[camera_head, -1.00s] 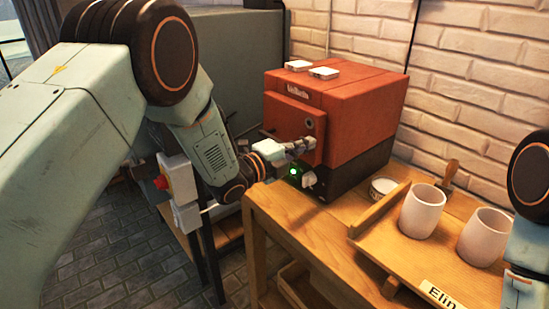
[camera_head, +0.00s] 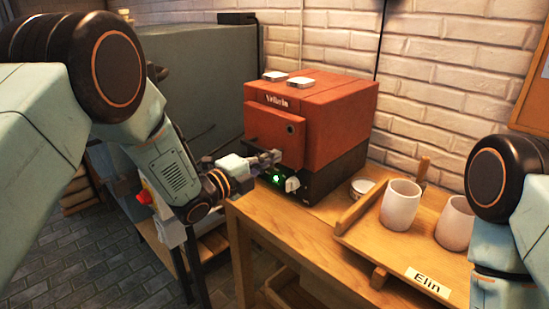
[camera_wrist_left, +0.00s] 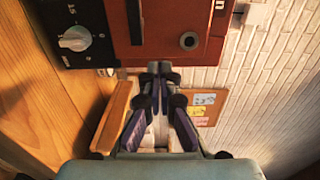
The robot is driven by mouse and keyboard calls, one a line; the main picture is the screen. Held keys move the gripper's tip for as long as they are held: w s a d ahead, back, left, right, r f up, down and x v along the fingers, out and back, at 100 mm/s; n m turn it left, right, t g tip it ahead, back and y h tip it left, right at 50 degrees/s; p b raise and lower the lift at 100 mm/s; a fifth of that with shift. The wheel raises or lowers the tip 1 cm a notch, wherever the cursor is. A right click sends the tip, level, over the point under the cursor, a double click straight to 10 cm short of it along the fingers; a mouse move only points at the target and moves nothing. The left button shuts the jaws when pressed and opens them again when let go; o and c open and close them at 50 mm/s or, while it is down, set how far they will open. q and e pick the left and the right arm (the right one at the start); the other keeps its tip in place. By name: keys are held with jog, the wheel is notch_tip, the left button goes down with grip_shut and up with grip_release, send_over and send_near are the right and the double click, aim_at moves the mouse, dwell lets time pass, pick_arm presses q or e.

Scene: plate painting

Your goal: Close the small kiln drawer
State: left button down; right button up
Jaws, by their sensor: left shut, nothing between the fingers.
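The small kiln (camera_head: 335,115) is a red box on a black base, at the back of the wooden table. Its red front panel (camera_head: 268,125), with a dark round hole, faces left; I cannot tell whether it sits fully flush. My left gripper (camera_head: 276,157) is shut and empty, its tips in front of the panel's lower part; contact is unclear. In the left wrist view the shut fingertips (camera_wrist_left: 160,68) lie just below the red panel (camera_wrist_left: 170,50), which carries a dark handle (camera_wrist_left: 134,20). My right arm shows at the right edge, its gripper out of view.
A control knob (camera_head: 292,184) and green light (camera_head: 275,179) are on the black base. A small round tin (camera_head: 362,187), a wooden board (camera_head: 370,243) with two pale cups and an "Elin" label (camera_head: 428,282) stand to the right. A large grey cabinet (camera_head: 200,80) stands behind left.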

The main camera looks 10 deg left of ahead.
pick_arm(q)
jog(key=shift+v, duration=4.2)
jog(key=s+a+f+n+g+y+b, duration=0.1)
jog(key=s+a+f+n+g+y, duration=0.2)
jog(key=f+n, duration=0.35)
jog(key=s+a+f+n+g+y, duration=0.1)
jog(key=s+f+n+y, duration=0.1)
jog(key=s+f+n, duration=0.5)
jog(key=s+a+f+n+g+y+b, duration=0.1)
jog(key=s+a+f+n+y, duration=0.15)
jog(key=f+n, duration=0.5)
jog(key=s+a+f+n+g+y+b, duration=0.1)
jog(key=s+f+g, duration=0.3)
jog(key=s+f, duration=0.4)
jog(key=s+a+f+n+g+y+b, duration=0.2)
jog(key=s+f, duration=0.6)
jog(key=s, duration=1.2)
jog(key=n+g+b, duration=0.1)
jog(key=n+g, duration=0.1)
jog(key=g, duration=0.1)
jog(key=shift+s+a+f, duration=0.2)
jog(key=shift+s, duration=0.15)
jog(key=shift+y, duration=0.25)
jog(key=c, duration=2)
grip_release()
jog(key=shift+c, duration=0.2)
